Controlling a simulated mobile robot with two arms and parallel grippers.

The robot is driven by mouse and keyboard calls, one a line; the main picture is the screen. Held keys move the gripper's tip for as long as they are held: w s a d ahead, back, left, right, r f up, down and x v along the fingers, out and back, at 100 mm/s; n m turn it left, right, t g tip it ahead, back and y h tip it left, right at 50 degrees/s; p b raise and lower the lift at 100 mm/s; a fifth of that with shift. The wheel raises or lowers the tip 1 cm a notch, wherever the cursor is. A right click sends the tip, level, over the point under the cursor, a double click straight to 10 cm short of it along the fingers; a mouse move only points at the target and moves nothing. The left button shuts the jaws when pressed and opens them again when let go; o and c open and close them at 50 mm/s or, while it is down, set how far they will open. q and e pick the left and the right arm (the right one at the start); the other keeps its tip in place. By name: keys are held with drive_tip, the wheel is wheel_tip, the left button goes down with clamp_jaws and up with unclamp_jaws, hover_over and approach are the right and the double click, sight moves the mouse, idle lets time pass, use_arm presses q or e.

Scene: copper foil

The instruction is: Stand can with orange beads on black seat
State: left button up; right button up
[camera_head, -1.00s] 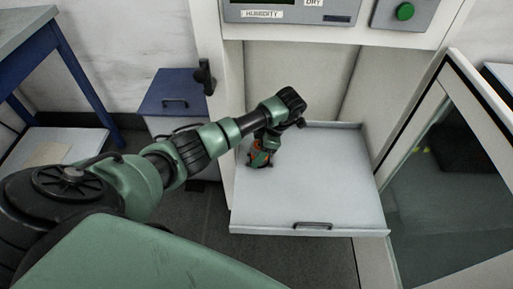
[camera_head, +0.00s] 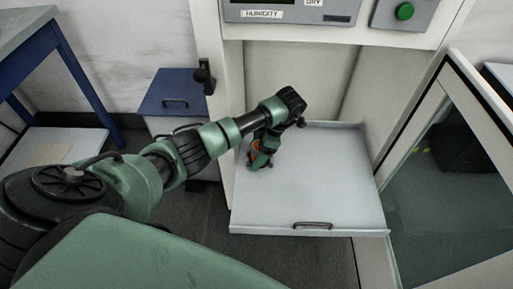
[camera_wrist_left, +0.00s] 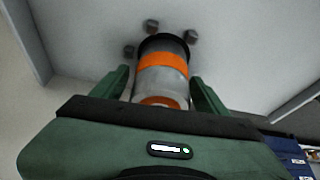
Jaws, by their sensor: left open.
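The can with orange beads (camera_wrist_left: 163,78) is a clear cylinder with an orange band, in the left wrist view. Its far end meets a round black seat (camera_wrist_left: 164,41) on the white tray floor; whether it is fully down cannot be told. My left gripper (camera_wrist_left: 160,84) is open, one finger on each side of the can, with narrow gaps. In the head view, my left gripper (camera_head: 262,160) is low over the tray's back left, and the can shows as a little orange (camera_head: 255,155), mostly hidden. My right gripper is not in view.
The white pull-out tray (camera_head: 315,190) has a raised rim and a front handle (camera_head: 312,225); its middle and right are bare. A glass door (camera_head: 450,180) stands open at the right.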

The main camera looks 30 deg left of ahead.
use_arm(q)
drive_tip(key=p+v, duration=0.1)
drive_tip(key=v, duration=1.1)
drive_tip(key=shift+p, duration=0.4)
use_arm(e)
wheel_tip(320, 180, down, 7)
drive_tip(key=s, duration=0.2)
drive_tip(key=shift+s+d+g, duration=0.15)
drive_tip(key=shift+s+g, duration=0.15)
use_arm(q)
drive_tip(key=shift+s+a, duration=0.1)
